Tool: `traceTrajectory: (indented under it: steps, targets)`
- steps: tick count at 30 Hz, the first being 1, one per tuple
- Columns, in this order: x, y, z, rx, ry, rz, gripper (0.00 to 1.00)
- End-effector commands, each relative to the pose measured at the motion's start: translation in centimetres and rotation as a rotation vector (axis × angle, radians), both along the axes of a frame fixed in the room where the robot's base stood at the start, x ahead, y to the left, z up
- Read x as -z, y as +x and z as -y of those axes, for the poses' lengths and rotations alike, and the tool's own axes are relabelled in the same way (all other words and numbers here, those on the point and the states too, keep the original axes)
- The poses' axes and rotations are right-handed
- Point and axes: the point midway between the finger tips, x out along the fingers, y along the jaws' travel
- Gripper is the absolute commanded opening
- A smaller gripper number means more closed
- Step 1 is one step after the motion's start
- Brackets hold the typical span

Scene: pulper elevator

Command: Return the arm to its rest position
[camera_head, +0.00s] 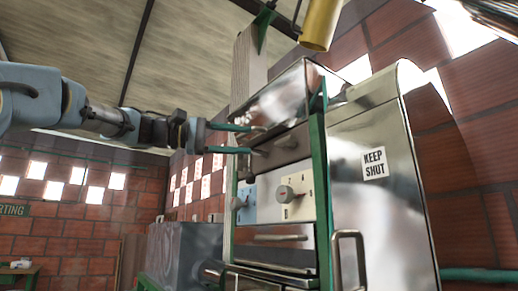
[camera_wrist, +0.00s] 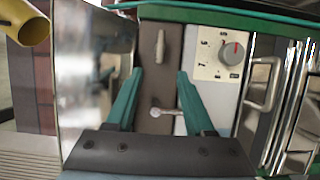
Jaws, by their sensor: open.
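My arm (camera_head: 105,115) reaches in from the left in the head view, roughly level. My gripper (camera_head: 262,140) points at the upper front of a metal machine. Its two green fingers are spread apart with nothing held between them. In the wrist view the fingers of my gripper (camera_wrist: 160,76) stand either side of a brown panel (camera_wrist: 154,75). A small upright handle (camera_wrist: 160,46) sits on this panel beyond the fingertips. A round-ended metal piece (camera_wrist: 156,112) shows between the fingers. I cannot tell whether the fingertips touch the machine.
Below the gripper are a red-marked dial (camera_head: 291,193) and a drawer-like front with a bar handle (camera_head: 281,238). A metal cabinet labelled "KEEP SHUT" (camera_head: 374,163) stands at right. A yellow tube (camera_head: 321,22) hangs above. A grey box (camera_head: 184,252) stands below the arm.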

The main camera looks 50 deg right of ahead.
Motion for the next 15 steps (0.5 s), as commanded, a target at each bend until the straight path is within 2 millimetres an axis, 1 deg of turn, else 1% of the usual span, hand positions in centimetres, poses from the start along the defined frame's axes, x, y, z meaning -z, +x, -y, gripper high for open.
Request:
traceTrajectory:
  steps: [1,6,15]
  targets:
    - [0.17,0.52,-0.53,-0.002,0.0,0.0,0.54]
    - [0.02,1.18,-1.4,0.0,0.001,-0.001,0.54]
    - [-0.04,1.23,-1.48,0.001,0.001,-0.001,0.54]
